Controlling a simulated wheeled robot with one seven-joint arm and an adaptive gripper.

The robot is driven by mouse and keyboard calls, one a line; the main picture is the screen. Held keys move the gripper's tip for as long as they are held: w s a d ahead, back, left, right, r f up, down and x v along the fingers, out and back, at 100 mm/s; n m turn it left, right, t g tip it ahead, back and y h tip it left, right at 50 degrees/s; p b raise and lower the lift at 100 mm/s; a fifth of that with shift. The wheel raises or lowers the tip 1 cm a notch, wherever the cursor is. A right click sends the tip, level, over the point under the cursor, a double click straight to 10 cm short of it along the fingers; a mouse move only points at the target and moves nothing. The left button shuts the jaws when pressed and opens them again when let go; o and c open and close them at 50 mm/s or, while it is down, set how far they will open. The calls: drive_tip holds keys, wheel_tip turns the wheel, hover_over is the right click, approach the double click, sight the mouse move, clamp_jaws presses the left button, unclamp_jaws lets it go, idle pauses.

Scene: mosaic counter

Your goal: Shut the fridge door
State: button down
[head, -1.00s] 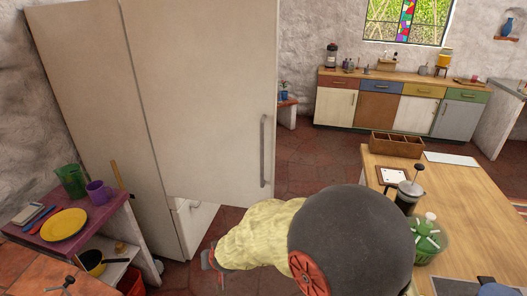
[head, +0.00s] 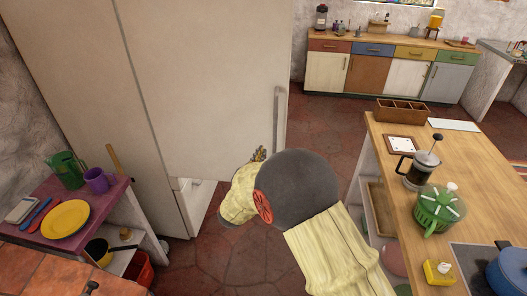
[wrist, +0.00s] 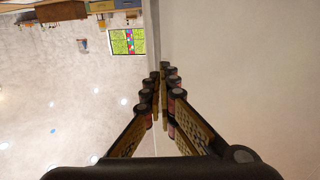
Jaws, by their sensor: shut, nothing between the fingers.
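The fridge (head: 85,110) is a tall beige cabinet at the left of the head view. Its door (head: 215,85) stands open, with a vertical handle (head: 279,120) near its right edge. A bit of the white inside (head: 196,200) shows below the door. My gripper (head: 259,154) is at the lower right of the door, below the handle, partly hidden by my arm. In the wrist view my gripper (wrist: 163,85) is shut and empty, and the door's pale surface (wrist: 245,75) fills the right side. I cannot tell whether the fingers touch the door.
A wooden island (head: 475,165) with a French press and green jar is at the right. Red tiled floor (head: 330,130) lies open between them.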

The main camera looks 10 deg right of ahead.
drive_tip(key=b+x, duration=0.2)
drive_tip(key=x, duration=1)
drive_tip(key=shift+w, duration=0.1)
